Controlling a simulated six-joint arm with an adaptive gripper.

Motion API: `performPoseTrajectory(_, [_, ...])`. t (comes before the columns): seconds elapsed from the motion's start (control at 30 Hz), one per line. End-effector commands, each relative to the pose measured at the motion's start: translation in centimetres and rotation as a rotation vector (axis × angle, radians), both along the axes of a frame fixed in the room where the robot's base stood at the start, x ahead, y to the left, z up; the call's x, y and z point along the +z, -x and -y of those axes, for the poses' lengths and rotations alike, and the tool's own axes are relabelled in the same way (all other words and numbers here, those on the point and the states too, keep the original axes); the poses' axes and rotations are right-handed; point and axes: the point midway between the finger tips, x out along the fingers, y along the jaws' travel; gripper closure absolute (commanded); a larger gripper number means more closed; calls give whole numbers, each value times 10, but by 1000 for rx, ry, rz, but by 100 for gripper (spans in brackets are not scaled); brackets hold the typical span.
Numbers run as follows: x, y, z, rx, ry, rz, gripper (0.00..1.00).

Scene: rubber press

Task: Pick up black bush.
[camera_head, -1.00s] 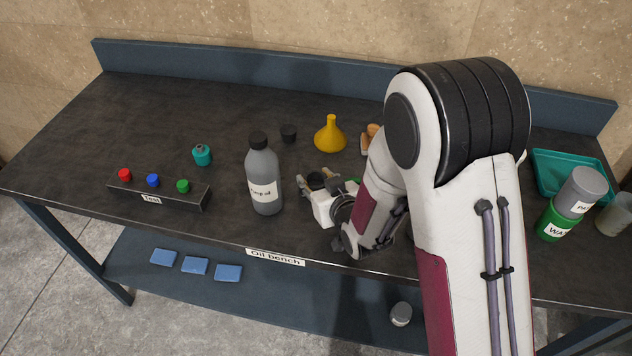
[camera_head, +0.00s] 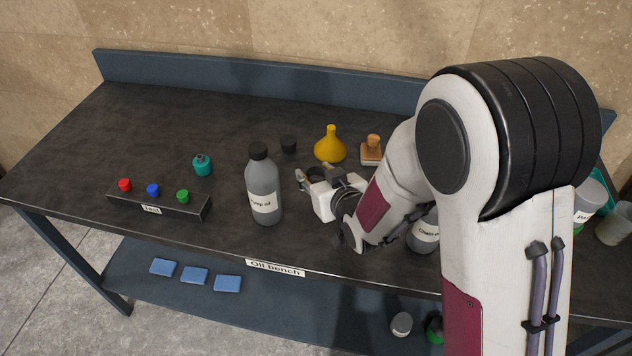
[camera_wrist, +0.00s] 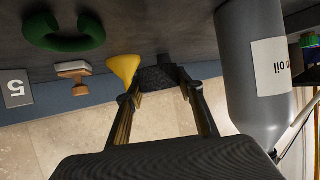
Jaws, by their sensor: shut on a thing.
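The black bush (camera_wrist: 158,78) is a dark, speckled piece between my fingertips in the wrist view. My gripper (camera_wrist: 162,88) is shut on it, one finger on each side. In the head view my gripper (camera_head: 308,182) is over the bench, right of the grey pump oil bottle (camera_head: 263,190). The bush is hard to make out there against the dark top and fingers. I cannot tell its height above the bench.
A small black cup-like piece (camera_head: 289,144), a yellow funnel (camera_head: 330,149) and a wooden stamp (camera_head: 371,153) stand behind my gripper. A green ring (camera_wrist: 62,32) shows in the wrist view. A chain oil bottle (camera_head: 424,238) is partly behind my arm. The bench's back left is clear.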

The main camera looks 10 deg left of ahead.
Motion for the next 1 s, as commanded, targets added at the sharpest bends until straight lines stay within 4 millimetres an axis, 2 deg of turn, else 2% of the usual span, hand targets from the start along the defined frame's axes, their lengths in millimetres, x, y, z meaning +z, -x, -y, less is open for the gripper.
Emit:
performPoseTrajectory(0.2, [26, -1, 0, 0, -2, 3, 79])
performPoseTrajectory(0.4, [40, 0, 0, 0, -1, 2, 79])
performPoseTrajectory(1.0, [46, 0, 0, 0, -1, 1, 79])
